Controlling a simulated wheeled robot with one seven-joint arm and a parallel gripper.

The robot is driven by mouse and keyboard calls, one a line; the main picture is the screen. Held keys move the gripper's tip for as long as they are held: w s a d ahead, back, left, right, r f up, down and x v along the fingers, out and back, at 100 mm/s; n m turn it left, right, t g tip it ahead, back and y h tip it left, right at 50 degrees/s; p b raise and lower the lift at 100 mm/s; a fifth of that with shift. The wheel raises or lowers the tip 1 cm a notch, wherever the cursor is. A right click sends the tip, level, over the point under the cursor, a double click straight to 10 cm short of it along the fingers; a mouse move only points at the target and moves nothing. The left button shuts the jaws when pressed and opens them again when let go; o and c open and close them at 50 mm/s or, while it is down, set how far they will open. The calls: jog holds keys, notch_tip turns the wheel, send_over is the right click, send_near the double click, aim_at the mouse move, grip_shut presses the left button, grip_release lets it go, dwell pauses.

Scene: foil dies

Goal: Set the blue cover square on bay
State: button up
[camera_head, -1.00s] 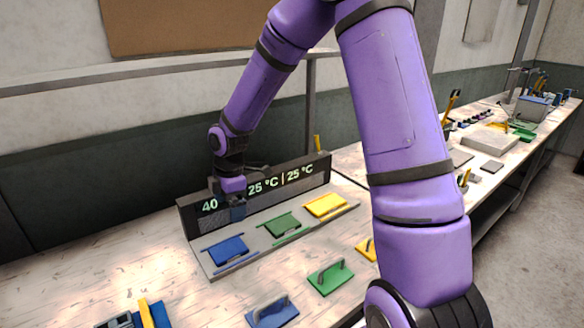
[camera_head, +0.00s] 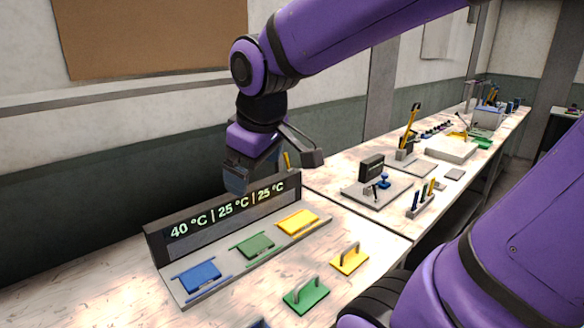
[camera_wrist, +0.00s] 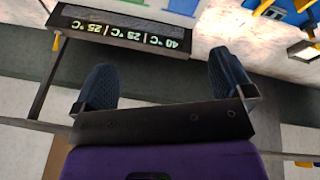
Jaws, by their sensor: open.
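The blue bay (camera_head: 200,276) is the left one of three on a grey base, below the "40 °C" reading; no handled cover stands on it. A blue edge (camera_head: 258,323) at the bottom of the head view appears to be the blue cover, nearly all cut off. My gripper (camera_head: 274,168) is open and empty, raised above the display's right end and away from bay and cover. In the wrist view my gripper's two fingers (camera_wrist: 160,68) stand wide apart with nothing between them. A blue patch (camera_wrist: 183,6) at that view's top edge appears to be the bay.
The green bay (camera_head: 254,245) and yellow bay (camera_head: 297,222) sit beside the blue one, before the dark display (camera_head: 225,215). A green cover (camera_head: 306,296) and yellow cover (camera_head: 349,261) with handles lie in front. A second bench (camera_head: 405,170) at right holds trays and tools.

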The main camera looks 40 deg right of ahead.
jog(key=s+r+m+t, duration=0.1)
jog(key=s+m, duration=0.3)
jog(key=s, duration=0.4)
jog(key=shift+s+d+r+y, duration=0.2)
jog(key=shift+d+r+y, duration=0.2)
jog(key=shift+d+r, duration=0.1)
